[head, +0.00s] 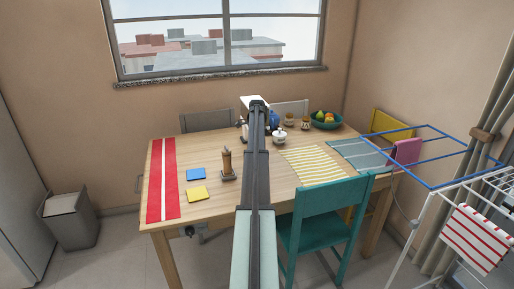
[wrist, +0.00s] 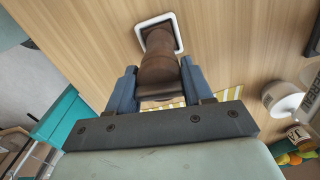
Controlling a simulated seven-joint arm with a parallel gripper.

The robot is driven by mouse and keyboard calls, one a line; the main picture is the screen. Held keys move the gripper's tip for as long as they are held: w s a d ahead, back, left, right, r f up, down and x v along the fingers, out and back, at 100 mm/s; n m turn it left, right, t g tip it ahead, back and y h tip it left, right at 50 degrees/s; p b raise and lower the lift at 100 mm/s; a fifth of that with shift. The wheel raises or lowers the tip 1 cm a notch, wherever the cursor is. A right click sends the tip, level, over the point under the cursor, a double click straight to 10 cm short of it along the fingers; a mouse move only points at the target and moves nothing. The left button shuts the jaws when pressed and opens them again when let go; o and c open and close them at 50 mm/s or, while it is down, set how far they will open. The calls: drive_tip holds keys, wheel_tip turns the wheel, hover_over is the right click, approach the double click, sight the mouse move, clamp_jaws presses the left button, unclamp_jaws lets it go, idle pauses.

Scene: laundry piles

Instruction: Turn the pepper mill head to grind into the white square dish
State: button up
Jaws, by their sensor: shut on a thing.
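In the wrist view, the brown pepper mill (wrist: 159,66) is between the two blue fingers of my gripper (wrist: 158,84), which is shut on its near end. The mill's far, darker end lies over the white square dish (wrist: 178,22), whose rim shows around it. I cannot tell whether the mill touches the dish. In the head view my own arm crosses the middle of the table, and I cannot make out the held mill, the dish or my fingers there.
The wooden table (head: 200,148) holds a brown upright object on a dark base (head: 227,163), blue (head: 196,174) and yellow (head: 197,193) squares, a red runner (head: 170,180), a striped mat (head: 315,165), a white lidded pot (head: 280,138) and a fruit bowl (head: 324,121). A teal chair (head: 325,205) stands at the front.

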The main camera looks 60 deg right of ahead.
drive_tip(key=m, duration=0.6)
drive_tip(key=o, duration=0.7)
drive_tip(key=shift+c, duration=0.2)
drive_tip(key=shift+r, duration=0.15)
drive_tip(key=shift+r, duration=2.85)
